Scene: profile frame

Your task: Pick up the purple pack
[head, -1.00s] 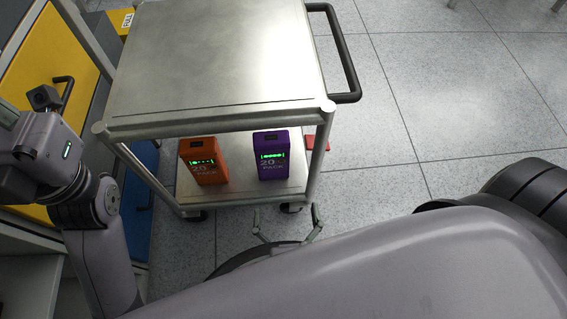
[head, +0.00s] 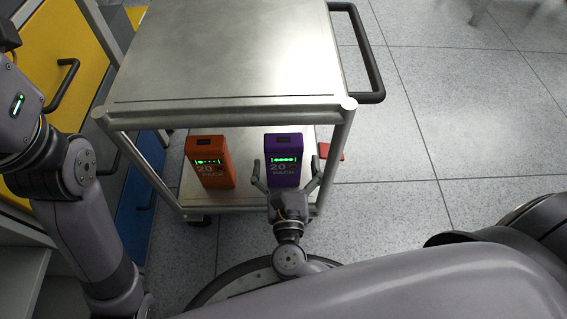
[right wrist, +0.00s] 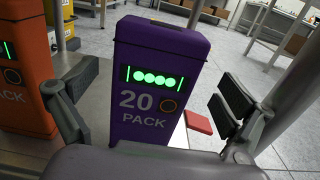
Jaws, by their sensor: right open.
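The purple pack (head: 284,158) stands upright on the lower shelf of a metal cart (head: 225,50). Its face shows a green light bar and the text "20 PACK". My right gripper (head: 287,180) is open, with its two fingers to the left and right of the pack's lower part. In the right wrist view the purple pack (right wrist: 155,85) stands ahead between the open fingers (right wrist: 155,110), with a gap visible on the right side. My left arm is at the left of the head view; its gripper is out of the picture.
An orange pack (head: 209,160) stands on the same shelf, left of the purple one. The cart's top shelf overhangs both. A cart post (head: 333,160) rises close on the right. A flat red thing (head: 330,152) lies behind it. Yellow and blue drawers (head: 60,60) are at left.

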